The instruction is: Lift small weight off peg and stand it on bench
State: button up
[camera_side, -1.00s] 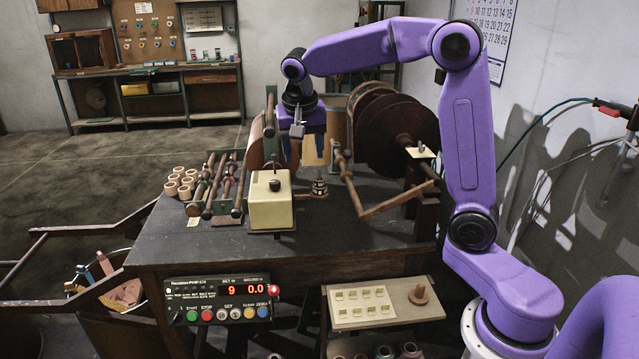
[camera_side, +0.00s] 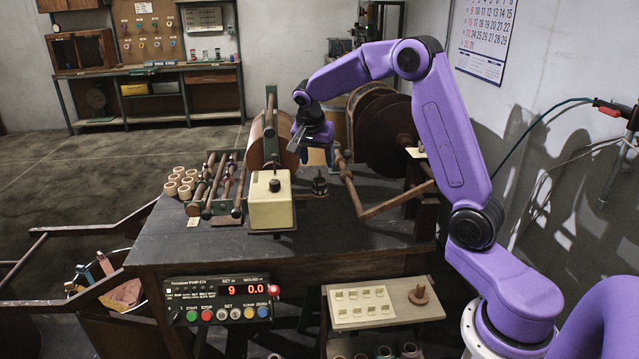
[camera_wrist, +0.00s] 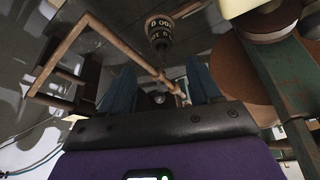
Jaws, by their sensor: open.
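A small dark stepped stack of round, lettered pieces (camera_side: 319,187), apparently the weights on their peg, stands upright on the bench right of the cream box. It also shows in the wrist view (camera_wrist: 160,32), with its lettering too small to read surely. I cannot tell the small weight apart from the rest. My gripper (camera_side: 296,146) is above and behind the stack, tilted, open and empty. In the wrist view my two blue fingers (camera_wrist: 160,75) are spread apart, and the stack lies beyond their tips, not between them. The dark bench (camera_side: 345,235) has bare room in front.
The cream box (camera_side: 271,206) with a dark knob stands left of the stack. A jointed wooden arm (camera_side: 385,206) reaches out at right. A large brown roll (camera_side: 258,142) and dark discs (camera_side: 390,135) stand behind. Rods and tan rings (camera_side: 180,183) fill the bench's left side.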

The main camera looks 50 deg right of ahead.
aim_at(319, 177)
jog(key=shift+x, duration=3.85)
jog(key=shift+w, duration=0.2)
jog(key=shift+c, duration=0.3)
grip_shut()
notch_tip(319, 177, up, 10)
